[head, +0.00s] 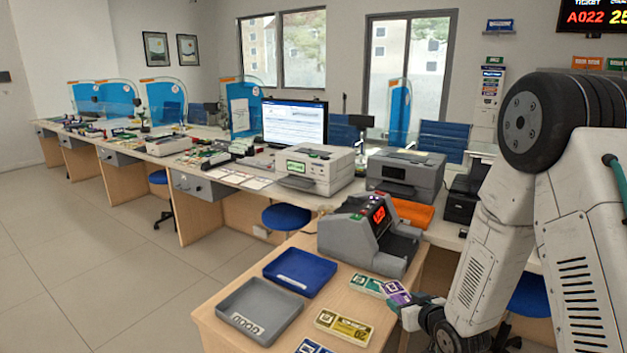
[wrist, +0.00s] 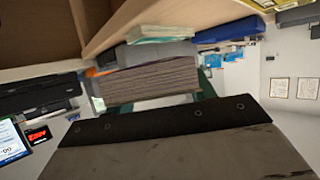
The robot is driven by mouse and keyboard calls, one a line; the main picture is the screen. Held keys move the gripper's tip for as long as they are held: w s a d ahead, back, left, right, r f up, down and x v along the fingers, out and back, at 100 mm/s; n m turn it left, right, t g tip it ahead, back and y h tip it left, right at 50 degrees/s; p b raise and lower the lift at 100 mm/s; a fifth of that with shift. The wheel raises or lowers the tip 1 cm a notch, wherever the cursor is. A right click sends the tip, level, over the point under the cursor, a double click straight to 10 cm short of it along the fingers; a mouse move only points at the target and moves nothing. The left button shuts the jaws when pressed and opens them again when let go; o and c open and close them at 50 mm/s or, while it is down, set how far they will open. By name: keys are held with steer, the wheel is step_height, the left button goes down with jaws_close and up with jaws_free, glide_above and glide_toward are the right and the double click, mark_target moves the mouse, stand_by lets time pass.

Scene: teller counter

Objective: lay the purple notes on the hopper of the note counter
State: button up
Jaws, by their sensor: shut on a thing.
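The purple notes (head: 397,295) are a banded bundle at the right edge of the small wooden table. My gripper (head: 406,303) is shut on them from the right. In the wrist view the bundle's layered edge (wrist: 150,80) shows beyond a dark gripper finger (wrist: 170,122). I cannot tell whether the bundle touches the table. The note counter (head: 352,235), grey with a red display, stands at the back of the same table, up and left of my gripper. Its hopper is hard to make out, and I see no notes on it.
Green notes (head: 366,285) lie just left of the purple ones. Yellow notes (head: 343,327) and blue notes (head: 312,347) lie nearer the front. A grey tray (head: 284,322) and a blue tray (head: 299,286) stand at left. A printer (head: 405,175) stands on the counter behind.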

steer(key=r+m+h, duration=0.1)
steer(key=w+d+r+m+h, duration=0.1)
steer(key=d+r+m+h, duration=0.1)
steer(key=shift+w+d+t, duration=0.25)
steer(key=shift+w+t, duration=0.05)
steer(key=shift+t, duration=0.1)
steer(key=s+f, duration=0.5)
steer(key=f, duration=0.2)
steer(key=shift+s+f, duration=0.2)
steer(key=shift+s, duration=0.05)
